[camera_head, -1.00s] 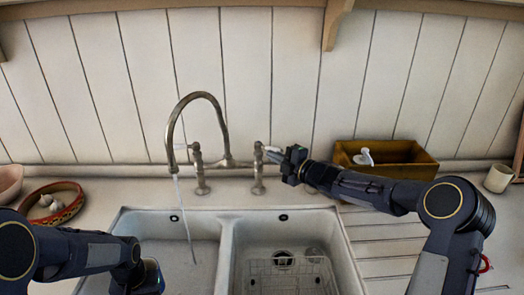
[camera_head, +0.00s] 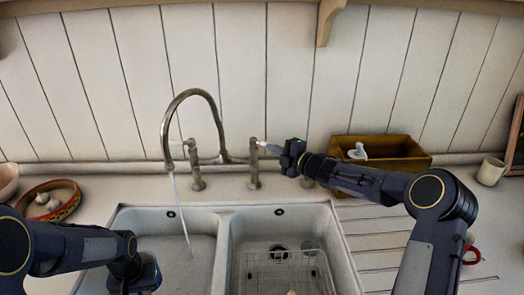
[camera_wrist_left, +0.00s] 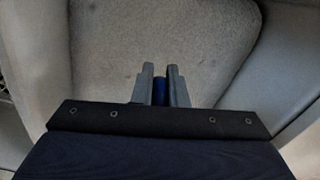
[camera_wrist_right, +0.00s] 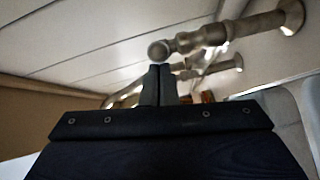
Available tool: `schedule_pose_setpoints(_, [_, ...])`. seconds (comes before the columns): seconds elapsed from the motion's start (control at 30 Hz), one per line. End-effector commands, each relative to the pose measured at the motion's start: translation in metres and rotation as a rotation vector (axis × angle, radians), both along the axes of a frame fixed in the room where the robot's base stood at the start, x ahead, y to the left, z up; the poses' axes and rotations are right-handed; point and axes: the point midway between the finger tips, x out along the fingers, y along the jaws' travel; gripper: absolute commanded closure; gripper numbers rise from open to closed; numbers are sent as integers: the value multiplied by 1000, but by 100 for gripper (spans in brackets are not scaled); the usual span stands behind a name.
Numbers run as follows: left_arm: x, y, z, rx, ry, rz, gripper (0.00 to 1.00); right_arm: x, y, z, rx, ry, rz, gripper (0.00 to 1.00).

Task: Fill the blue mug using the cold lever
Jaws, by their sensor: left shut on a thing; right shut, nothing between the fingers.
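The bridge tap (camera_head: 192,110) has a tall curved spout, and a thin stream of water (camera_head: 181,215) falls from it into the left basin. My right gripper (camera_head: 276,150) is shut and empty beside the right-hand lever (camera_head: 261,144). In the right wrist view its fingertips are close to the lever's round end (camera_wrist_right: 160,49); I cannot tell if they touch. My left gripper (camera_wrist_left: 160,75) is low over the left basin, shut on a small blue part (camera_wrist_left: 160,92), apparently of the blue mug. The stream falls right of my left gripper in the head view.
The right basin (camera_head: 240,250) holds a wire rack (camera_head: 290,270). A wooden box (camera_head: 405,158) stands behind the drainer, with a cream mug (camera_head: 491,171) to its right. A red mug (camera_head: 472,254) is partly behind my right arm. A patterned bowl (camera_head: 65,208) stands at left.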

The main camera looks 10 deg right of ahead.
Motion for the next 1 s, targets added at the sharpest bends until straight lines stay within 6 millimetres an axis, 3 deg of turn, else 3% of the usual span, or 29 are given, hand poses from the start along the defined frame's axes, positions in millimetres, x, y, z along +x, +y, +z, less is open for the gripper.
schedule_pose_setpoints(1.0, [1, 0, 2, 0, -2, 0, 100, 29, -29, 1, -2, -3, -6, 100])
